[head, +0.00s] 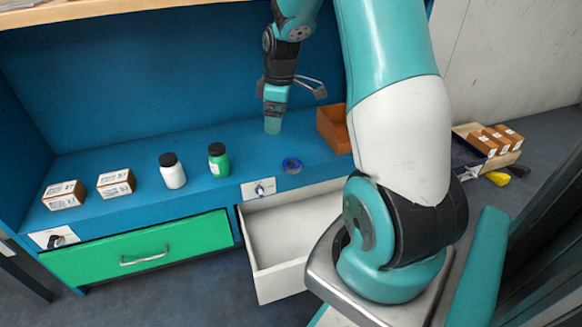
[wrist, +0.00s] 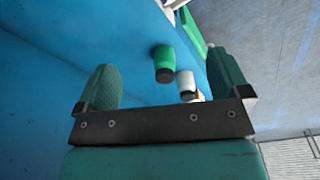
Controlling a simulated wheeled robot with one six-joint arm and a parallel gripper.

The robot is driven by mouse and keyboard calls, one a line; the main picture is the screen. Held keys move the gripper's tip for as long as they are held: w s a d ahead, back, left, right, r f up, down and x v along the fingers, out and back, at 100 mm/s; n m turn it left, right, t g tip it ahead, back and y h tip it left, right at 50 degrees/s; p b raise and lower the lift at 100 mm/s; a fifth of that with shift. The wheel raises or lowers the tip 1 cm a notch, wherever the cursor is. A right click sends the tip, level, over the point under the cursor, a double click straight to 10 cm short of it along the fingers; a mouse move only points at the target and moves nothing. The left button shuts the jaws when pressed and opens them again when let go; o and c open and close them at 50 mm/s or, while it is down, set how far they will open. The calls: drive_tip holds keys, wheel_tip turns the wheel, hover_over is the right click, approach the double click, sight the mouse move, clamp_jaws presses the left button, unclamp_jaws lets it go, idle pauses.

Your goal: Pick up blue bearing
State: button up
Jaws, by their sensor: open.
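The blue bearing (head: 292,165) is a small dark blue ring lying flat on the blue bench, near its front edge, above the open white drawer. My gripper (head: 273,124) hangs over the bench, behind and slightly left of the bearing and apart from it. In the wrist view my gripper (wrist: 165,85) has its two green fingers wide apart with nothing between them in its grip. The bearing does not show in the wrist view.
A green bottle (head: 218,160) and a white bottle (head: 172,170) stand left of the bearing. Two white-and-brown boxes (head: 116,183) (head: 64,195) sit farther left. An orange-brown bin (head: 335,128) stands right. The white drawer (head: 290,235) is open; the green drawer (head: 140,252) looks shut.

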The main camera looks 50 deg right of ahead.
drive_tip(key=d+f+n, duration=0.3)
drive_tip(key=d+f, duration=0.1)
drive_tip(key=d, duration=0.5)
drive_tip(key=b, duration=0.5)
hover_over(292, 163)
drive_tip(key=shift+y, duration=0.3)
drive_tip(key=f, duration=0.9)
drive_tip(key=shift+s+d+f, duration=0.2)
drive_tip(key=shift+s+d, duration=0.1)
drive_tip(key=shift+s, duration=0.05)
drive_tip(key=f+b, duration=0.1)
drive_tip(key=f, duration=0.3)
drive_tip(key=f+b, duration=0.1)
drive_tip(key=f, duration=0.1)
drive_tip(key=shift+w+a+f+b, duration=0.3)
drive_tip(key=shift+f+b, duration=0.05)
drive_tip(key=shift+r, duration=0.15)
drive_tip(key=c, duration=1.1)
